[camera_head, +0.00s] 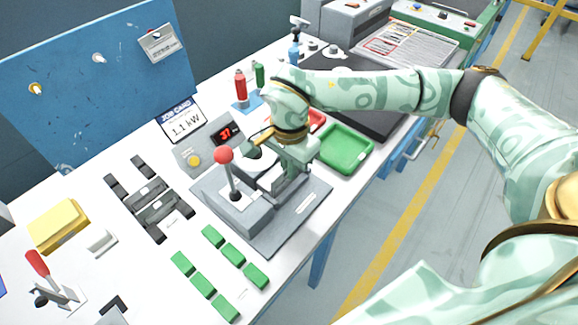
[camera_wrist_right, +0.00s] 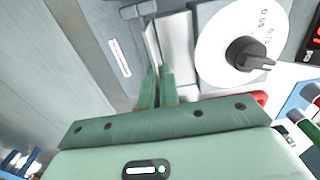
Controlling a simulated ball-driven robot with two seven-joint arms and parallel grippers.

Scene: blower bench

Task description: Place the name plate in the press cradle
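The press (camera_head: 235,212) is a grey block on a dark base plate, with a red-knobbed lever and a white dial. The dial (camera_wrist_right: 232,45) shows right of the fingers in the right wrist view. My right gripper (camera_head: 288,188) points down over the right part of the press; its two green fingers (camera_wrist_right: 159,82) are close together. A thin pale strip (camera_wrist_right: 152,45) runs from the fingertips between grey and white blocks; I cannot tell whether it is the name plate in the fingers or part of the cradle. My arm hides part of the cradle. My left gripper is out of view.
A green tray (camera_head: 346,149) lies right of the press. A counter box (camera_head: 227,133) and job card (camera_head: 182,121) stand behind. Several green blocks (camera_head: 231,255) lie in front, and dark fixtures (camera_head: 152,205) to the left. Bare white table lies between them.

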